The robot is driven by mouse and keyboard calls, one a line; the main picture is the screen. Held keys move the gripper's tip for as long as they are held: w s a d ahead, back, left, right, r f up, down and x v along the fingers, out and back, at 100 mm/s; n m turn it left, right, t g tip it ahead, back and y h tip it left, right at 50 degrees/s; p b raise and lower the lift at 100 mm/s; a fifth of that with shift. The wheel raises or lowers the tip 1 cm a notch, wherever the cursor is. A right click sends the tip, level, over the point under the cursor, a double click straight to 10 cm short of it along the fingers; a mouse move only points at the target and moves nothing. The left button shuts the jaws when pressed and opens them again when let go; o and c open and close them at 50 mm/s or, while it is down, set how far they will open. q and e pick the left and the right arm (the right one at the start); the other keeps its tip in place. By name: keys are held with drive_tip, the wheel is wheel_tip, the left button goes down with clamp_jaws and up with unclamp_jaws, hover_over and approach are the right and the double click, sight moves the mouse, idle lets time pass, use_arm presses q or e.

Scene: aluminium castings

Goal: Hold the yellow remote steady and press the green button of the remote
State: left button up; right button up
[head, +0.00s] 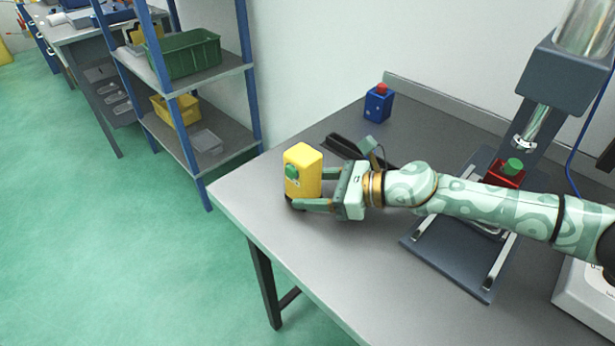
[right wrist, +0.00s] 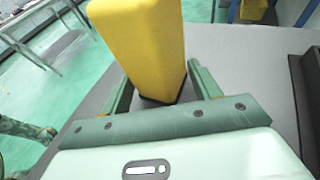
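The yellow remote (head: 308,172) is an upright yellow box near the table's front left corner. Its green button (head: 291,171) is on the side facing left, away from my right palm. My right gripper (head: 306,188) reaches in from the right, its fingers spread wide on either side of the remote's lower part. In the right wrist view the remote (right wrist: 150,45) rises between the two fingers (right wrist: 164,80), with a gap showing beside the right finger. Contact at the fingertips is hidden.
A blue box with a red button (head: 378,103) stands at the back. A red box with a green button (head: 507,172) is on the press (head: 452,262) at right. A dark object (head: 345,148) lies behind my gripper. The shelf rack (head: 240,72) stands left of the table.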

drive_tip(key=c, duration=0.5)
use_arm(q)
clamp_jaws()
idle(1.4)
